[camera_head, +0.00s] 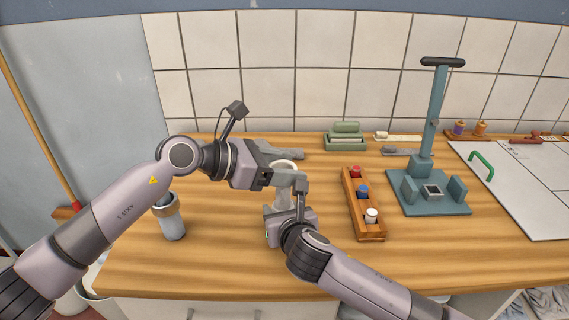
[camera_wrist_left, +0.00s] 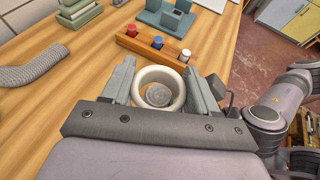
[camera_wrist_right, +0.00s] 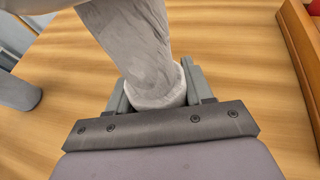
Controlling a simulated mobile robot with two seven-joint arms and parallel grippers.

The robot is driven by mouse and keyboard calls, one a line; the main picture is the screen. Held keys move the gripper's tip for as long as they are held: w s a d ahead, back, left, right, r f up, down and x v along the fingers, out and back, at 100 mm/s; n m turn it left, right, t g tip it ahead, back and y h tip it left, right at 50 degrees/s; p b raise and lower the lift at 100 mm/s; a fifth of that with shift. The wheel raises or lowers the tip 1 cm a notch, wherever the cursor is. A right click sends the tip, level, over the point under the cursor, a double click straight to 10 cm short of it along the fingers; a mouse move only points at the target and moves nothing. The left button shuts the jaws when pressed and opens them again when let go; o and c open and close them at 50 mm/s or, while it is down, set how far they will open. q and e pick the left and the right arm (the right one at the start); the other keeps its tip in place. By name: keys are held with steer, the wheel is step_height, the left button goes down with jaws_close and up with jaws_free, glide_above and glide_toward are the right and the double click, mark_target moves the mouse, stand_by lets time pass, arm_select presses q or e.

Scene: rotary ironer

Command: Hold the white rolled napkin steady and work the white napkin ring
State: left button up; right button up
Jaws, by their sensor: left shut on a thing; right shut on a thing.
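The white napkin ring (camera_head: 285,164) is between the fingers of my left gripper (camera_head: 292,170), which is shut on it. How deep the end sits inside is unclear. The napkin (camera_head: 283,194) stands roughly upright below the ring. My right gripper (camera_wrist_right: 157,88) is shut on the napkin's lower part (camera_wrist_right: 150,60), directly below the left gripper. The fingers hide part of both things.
A wooden rack (camera_head: 376,229) with red, blue and white-topped items is close on the right. A teal stand (camera_head: 430,205) and green box (camera_head: 345,143) are beyond. A grey textured roll (camera_wrist_left: 30,68) lies behind.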

mark_target(288, 206)
arm_select(q)
steer(key=shift+s+d+f, duration=0.15)
steer(key=shift+s+f, duration=0.05)
steer(key=shift+f, duration=0.55)
arm_select(e)
steer(key=shift+a, duration=0.15)
arm_select(q)
steer(key=shift+s+d+f, duration=0.1)
steer(key=shift+f, duration=0.65)
arm_select(e)
steer(key=shift+s+a+r, duration=0.1)
steer(key=shift+r, duration=0.1)
arm_select(q)
steer(key=shift+d+f, duration=0.1)
steer(key=shift+f, duration=0.4)
arm_select(e)
steer(key=shift+w+d+r, duration=0.1)
steer(key=shift+w+d, duration=0.1)
arm_select(q)
steer(key=o, duration=1.1)
arm_select(e)
steer(key=shift+f, duration=0.2)
arm_select(q)
steer(key=shift+r, duration=0.2)
